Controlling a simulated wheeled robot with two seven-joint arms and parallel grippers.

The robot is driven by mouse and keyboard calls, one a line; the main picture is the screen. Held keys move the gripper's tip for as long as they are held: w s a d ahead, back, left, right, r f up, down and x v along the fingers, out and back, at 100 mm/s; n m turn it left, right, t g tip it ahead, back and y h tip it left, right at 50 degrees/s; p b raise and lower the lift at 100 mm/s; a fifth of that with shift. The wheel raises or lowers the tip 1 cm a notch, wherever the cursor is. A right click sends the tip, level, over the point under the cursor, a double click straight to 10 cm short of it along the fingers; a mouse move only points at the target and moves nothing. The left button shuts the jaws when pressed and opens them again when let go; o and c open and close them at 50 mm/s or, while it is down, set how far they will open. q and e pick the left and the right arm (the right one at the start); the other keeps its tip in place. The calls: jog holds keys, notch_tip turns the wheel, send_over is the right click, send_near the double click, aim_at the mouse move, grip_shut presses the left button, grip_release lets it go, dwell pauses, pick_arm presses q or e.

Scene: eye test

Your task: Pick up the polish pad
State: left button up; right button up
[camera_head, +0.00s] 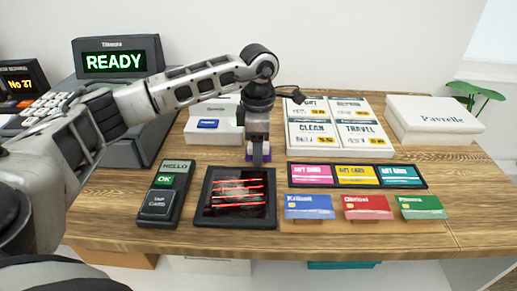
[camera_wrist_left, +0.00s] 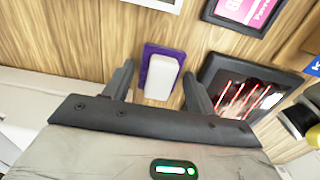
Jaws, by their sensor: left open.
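The polish pad is a small white block on a purple base; in the left wrist view the pad (camera_wrist_left: 162,78) lies on the wooden counter. My left gripper (camera_wrist_left: 158,69) is open, with one finger on each side of the pad; I cannot tell whether they touch it. In the head view my left gripper (camera_head: 258,160) points down over the pad (camera_head: 267,156) and hides most of it, leaving a little purple at its sides. My right gripper is not in view.
A black scanner plate (camera_head: 235,219) lies just in front of the pad, with a card terminal (camera_head: 159,194) left of it. A white box with a blue label (camera_head: 208,137) stands behind left. Sign boards (camera_head: 340,142), gift cards (camera_head: 357,189) and a white box (camera_head: 433,133) are on the right.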

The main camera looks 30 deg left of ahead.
pick_arm(q)
jog(key=c, duration=0.7)
jog(key=shift+c, duration=0.2)
jog(key=shift+r, duration=0.15)
jog(key=shift+r+b, duration=0.3)
jog(key=shift+r, duration=0.35)
jog(key=s+d+r+b, duration=0.1)
jog(key=s+d+r, duration=0.3)
jog(key=s+r, duration=0.7)
jog(key=shift+s+r, duration=0.2)
jog(key=shift+s, duration=1)
